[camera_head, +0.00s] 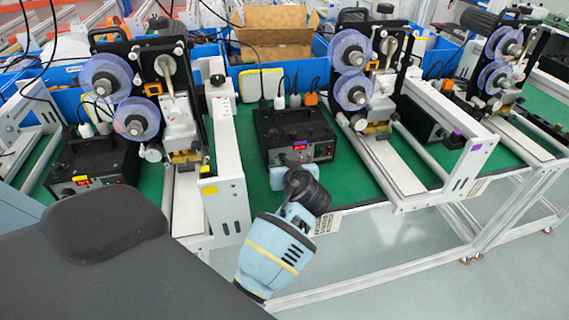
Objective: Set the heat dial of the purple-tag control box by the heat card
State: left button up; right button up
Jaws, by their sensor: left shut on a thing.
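A black control box (296,126) stands on the green bench top in the middle, with a lit red display (300,146) on its front panel. A purple tag (454,139) sits on the white frame of the machine to its right. My left gripper (288,162) is at the lower left of this box's front panel. It is shut on the heat dial, which the gripper hides, so the dial's setting cannot be read. Small printed cards hang on the bench front, one (328,223) right of my wrist and one (479,187) further right; their text is too small to read. My right gripper is out of view.
Another black control box (88,163) with a red display stands at the left. Machines with clear blue reels (351,70) and white rails (222,165) flank the middle box. Blue bins and a cardboard box (275,32) are behind. Grey floor is open at lower right.

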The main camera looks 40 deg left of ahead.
pick_arm(q)
jog(key=shift+w+m+g+y, duration=0.1)
jog(key=shift+m+g+y, duration=0.3)
jog(key=shift+m, duration=0.5)
jog(key=shift+m+g+y, duration=0.4)
jog(key=shift+m+g, duration=0.1)
jog(key=shift+m, duration=0.3)
jog(key=shift+f, duration=0.1)
jog(key=o, duration=0.7)
jog(key=shift+d, duration=0.1)
